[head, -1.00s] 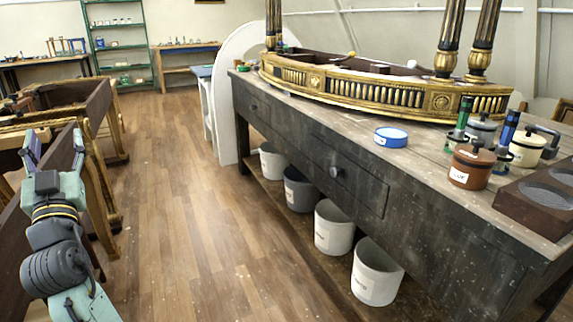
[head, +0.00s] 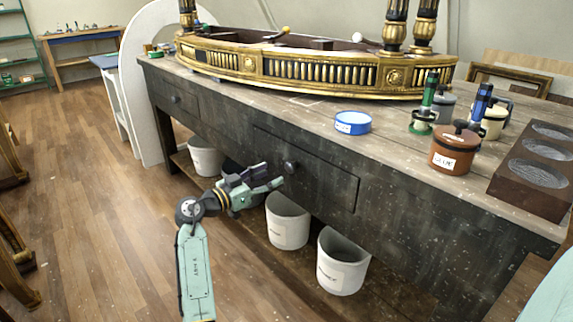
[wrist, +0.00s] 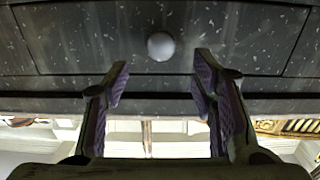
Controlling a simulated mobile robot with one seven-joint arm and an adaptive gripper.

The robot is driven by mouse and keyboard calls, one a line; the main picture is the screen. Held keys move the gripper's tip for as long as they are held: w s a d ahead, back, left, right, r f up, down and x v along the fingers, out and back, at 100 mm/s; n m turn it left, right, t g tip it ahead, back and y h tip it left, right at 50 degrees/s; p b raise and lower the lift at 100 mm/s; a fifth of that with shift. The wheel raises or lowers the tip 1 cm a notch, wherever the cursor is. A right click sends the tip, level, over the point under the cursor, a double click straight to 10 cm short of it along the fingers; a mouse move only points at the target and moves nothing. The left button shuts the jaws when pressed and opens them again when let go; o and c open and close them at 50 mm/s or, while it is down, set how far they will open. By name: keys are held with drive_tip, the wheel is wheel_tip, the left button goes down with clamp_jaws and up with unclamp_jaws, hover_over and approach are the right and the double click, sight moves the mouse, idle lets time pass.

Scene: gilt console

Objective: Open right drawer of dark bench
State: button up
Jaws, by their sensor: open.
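The dark bench (head: 420,215) has two drawers in its front. The right drawer (head: 325,183) is closed, flush with the front, and has a round knob (head: 291,166). The left drawer (head: 182,98) is also closed. My gripper (head: 275,180) is open and empty, just in front of the right drawer, close to the knob. In the wrist view the pale knob (wrist: 161,46) lies ahead of and between the two fingers (wrist: 160,80), apart from both. The drawer's face (wrist: 90,40) fills the upper part of that view.
White buckets (head: 287,222) stand on the low shelf under the bench. On the bench top are a gilt console frame (head: 330,75), a blue-rimmed tin (head: 352,122), a glue pot (head: 455,150) and a dark tray (head: 530,185). The wooden floor (head: 110,180) at left is clear.

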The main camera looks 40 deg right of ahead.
sight(288, 167)
drive_tip(key=d, duration=0.3)
drive_tip(key=d+p, duration=0.1)
drive_tip(key=d, duration=0.4)
drive_tip(key=shift+w+d, duration=0.35)
drive_tip(key=shift+d, duration=0.05)
drive_tip(key=shift+c, duration=0.3)
clamp_jaws()
